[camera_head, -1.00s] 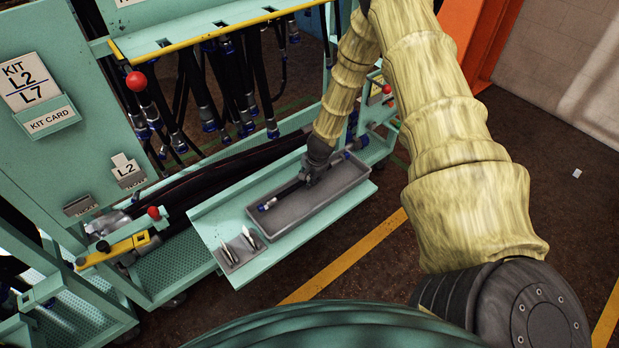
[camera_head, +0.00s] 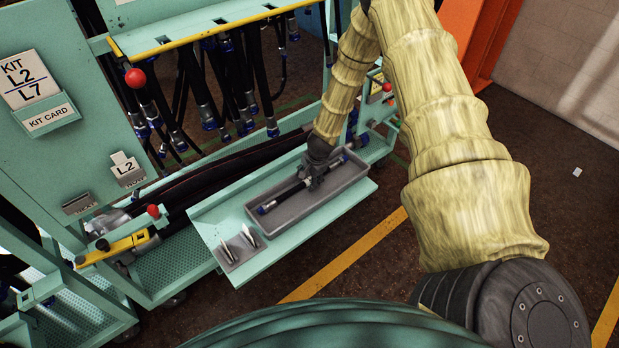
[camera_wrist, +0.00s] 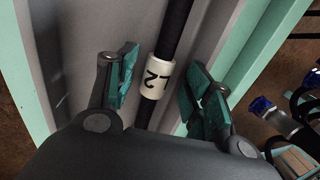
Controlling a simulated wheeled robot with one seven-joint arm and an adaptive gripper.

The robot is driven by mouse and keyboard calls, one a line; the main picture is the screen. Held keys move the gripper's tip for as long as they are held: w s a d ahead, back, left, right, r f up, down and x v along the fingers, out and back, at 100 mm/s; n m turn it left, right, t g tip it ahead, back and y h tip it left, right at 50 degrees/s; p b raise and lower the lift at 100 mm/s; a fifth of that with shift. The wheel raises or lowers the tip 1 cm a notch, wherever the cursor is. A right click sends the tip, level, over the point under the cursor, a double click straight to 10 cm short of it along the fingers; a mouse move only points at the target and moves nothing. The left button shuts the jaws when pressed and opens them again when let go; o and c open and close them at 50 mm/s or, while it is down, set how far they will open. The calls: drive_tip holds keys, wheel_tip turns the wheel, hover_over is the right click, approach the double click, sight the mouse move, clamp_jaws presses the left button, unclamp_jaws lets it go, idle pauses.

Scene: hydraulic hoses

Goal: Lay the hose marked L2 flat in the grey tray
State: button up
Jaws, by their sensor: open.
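A black hose (camera_head: 288,195) with blue-ringed metal ends lies lengthwise inside the grey tray (camera_head: 340,194). It looks straight and appears to rest on the tray floor. In the wrist view the hose (camera_wrist: 176,28) carries a white sleeve (camera_wrist: 158,73) with upside-down print that reads L2. My gripper (camera_head: 314,183) is low over the middle of the tray. In the wrist view the green finger pads of my gripper (camera_wrist: 160,92) stand open on either side of the sleeve, with gaps to both sides. My wrist hides part of the hose in the head view.
The tray sits on a pale green shelf (camera_head: 225,222) beside a small holder with two metal pieces (camera_head: 240,246). Behind it is a rack with hanging hoses (camera_head: 245,85). Open floor lies right.

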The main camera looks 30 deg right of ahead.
drive_tip(key=v, duration=1.1)
drive_tip(key=shift+r, duration=0.35)
drive_tip(key=shift+s, duration=0.15)
drive_tip(key=s+a+f+n, duration=0.1)
drive_tip(key=s+a+f, duration=0.1)
drive_tip(key=s, duration=0.1)
drive_tip(key=s+a+f+n+g, duration=0.1)
drive_tip(key=s+a+f+n, duration=0.1)
drive_tip(key=s, duration=0.1)
drive_tip(key=s+a+f+n+h, duration=0.1)
drive_tip(key=s+f, duration=0.1)
drive_tip(key=s, duration=0.1)
drive_tip(key=shift+a+f, duration=0.2)
drive_tip(key=shift+a, duration=0.2)
drive_tip(key=s+a+f+n, duration=0.2)
drive_tip(key=s+a+n, duration=0.2)
drive_tip(key=s, duration=0.5)
drive_tip(key=s+a+f+n+g, duration=0.1)
drive_tip(key=s+a+n, duration=0.3)
drive_tip(key=s+a, duration=0.3)
drive_tip(key=s+a+f+n+g, duration=0.1)
drive_tip(key=s+a+n, duration=0.3)
drive_tip(key=s, duration=0.7)
drive_tip(key=shift+s+a+f+n+y, duration=0.2)
drive_tip(key=shift+a+f+n+y, duration=0.2)
drive_tip(key=shift+a+f, duration=0.35)
